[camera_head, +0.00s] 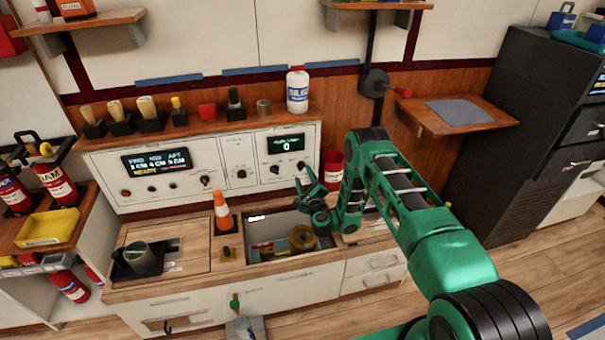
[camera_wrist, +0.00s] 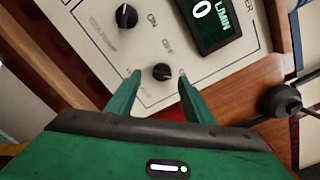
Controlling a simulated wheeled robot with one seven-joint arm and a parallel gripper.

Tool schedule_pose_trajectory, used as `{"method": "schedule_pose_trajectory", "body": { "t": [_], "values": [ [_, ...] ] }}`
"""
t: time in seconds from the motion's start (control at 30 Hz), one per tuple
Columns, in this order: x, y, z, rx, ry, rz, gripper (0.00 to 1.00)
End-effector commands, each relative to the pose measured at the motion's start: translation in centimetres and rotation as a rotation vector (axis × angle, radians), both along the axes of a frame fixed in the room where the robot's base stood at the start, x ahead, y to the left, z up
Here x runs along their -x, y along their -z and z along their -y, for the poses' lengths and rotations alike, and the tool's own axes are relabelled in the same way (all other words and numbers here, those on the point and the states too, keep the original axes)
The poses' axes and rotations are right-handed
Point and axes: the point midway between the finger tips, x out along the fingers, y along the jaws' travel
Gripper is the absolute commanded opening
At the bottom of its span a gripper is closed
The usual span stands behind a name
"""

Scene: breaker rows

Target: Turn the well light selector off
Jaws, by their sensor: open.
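A cream control panel (camera_head: 262,147) on the back counter carries round black knobs. In the wrist view one black knob (camera_wrist: 162,71) sits between my open fingertips, which are apart from it on both sides. Another black knob (camera_wrist: 126,15) is up and to the left. Small printed labels stand near both knobs, but they are too blurred to tell which knob is the well light selector. In the head view my gripper (camera_head: 306,181) is open at the panel's lower right and partly covers that corner. A knob (camera_head: 274,168) shows just left of it.
A dark display (camera_wrist: 210,18) reading 0 is above the knobs. Below my gripper is an open compartment with a brass-coloured part (camera_head: 301,237). An orange cone (camera_head: 223,212) stands left of it, and a red cup (camera_head: 332,168) is at the right.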

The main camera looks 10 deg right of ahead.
Motion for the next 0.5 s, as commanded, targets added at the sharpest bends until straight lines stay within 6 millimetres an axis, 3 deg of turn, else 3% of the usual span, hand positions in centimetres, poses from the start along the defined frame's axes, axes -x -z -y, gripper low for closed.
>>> {"method": "schedule_pose_trajectory", "body": {
  "t": [0.5],
  "values": [
    [-3.5, -0.3, 0.3, 0.0, 0.005, 0.004, 0.47]
  ]
}}
